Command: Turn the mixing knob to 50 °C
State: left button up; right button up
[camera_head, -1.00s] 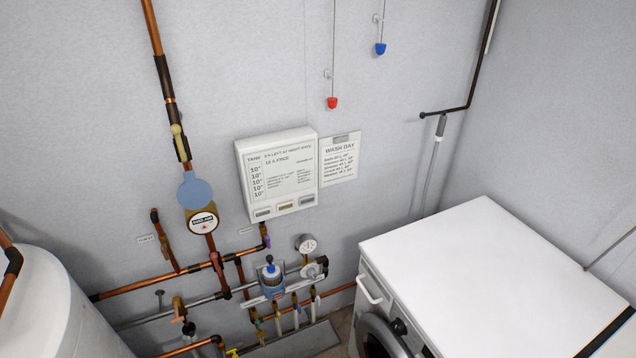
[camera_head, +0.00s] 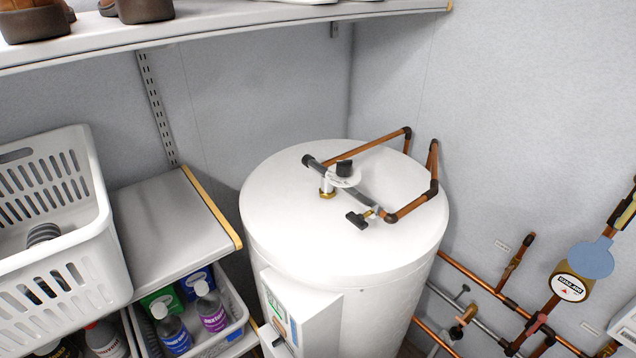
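A black knob (camera_head: 344,168) stands on a pale round dial plate (camera_head: 345,180) on top of the white cylindrical tank (camera_head: 290,225). It looks like the mixing knob, but the dial's marks are too small to read, so I cannot tell its setting. A brass fitting (camera_head: 327,188) sits beside it, on the same pipework. A second black handle (camera_head: 357,219) is on a small brass valve nearer the tank's front. Neither of my grippers is in view.
Copper pipes (camera_head: 365,147) run from the tank top toward the wall. A white basket (camera_head: 60,235) and a grey shelf (camera_head: 175,220) stand left of the tank. A crate with bottles (camera_head: 212,312) is below. An upper shelf (camera_head: 230,25) overhangs at the back.

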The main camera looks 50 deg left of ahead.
aim_at(344, 168)
jog(key=u, duration=0.55)
jog(key=i, duration=0.7)
jog(key=u, duration=1.6)
